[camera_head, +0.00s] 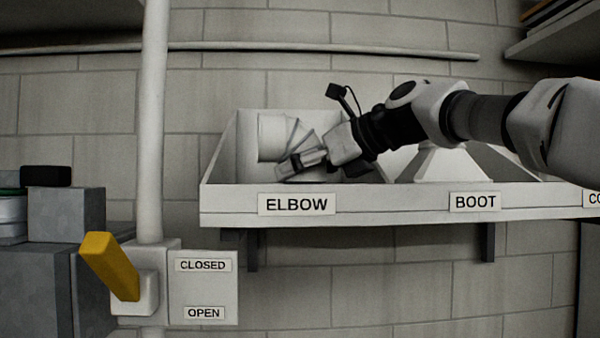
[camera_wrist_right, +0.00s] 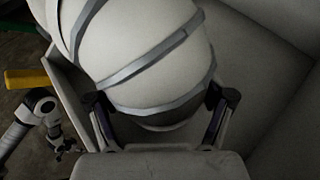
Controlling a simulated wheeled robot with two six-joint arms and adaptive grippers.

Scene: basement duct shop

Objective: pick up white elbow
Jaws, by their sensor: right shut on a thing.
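The white elbow (camera_head: 272,138) is a pale segmented duct piece in the bin compartment labelled ELBOW (camera_head: 297,204). It fills the upper middle of the right wrist view (camera_wrist_right: 165,60), where grey seam bands cross it. My right gripper (camera_head: 300,164) reaches in from the right and is shut on the elbow, with one finger on each side of it in the right wrist view (camera_wrist_right: 160,115). The elbow is still within the bin's outline, and I cannot tell whether it touches the bin floor. My left gripper is not in the head view.
A white boot (camera_head: 445,164) sits in the compartment labelled BOOT. The white bin shelf (camera_head: 370,217) has a raised front lip. A yellow lever (camera_head: 110,266) sticks out at lower left, beside a vertical pipe (camera_head: 153,120). Grey boxes (camera_head: 65,215) stand at far left.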

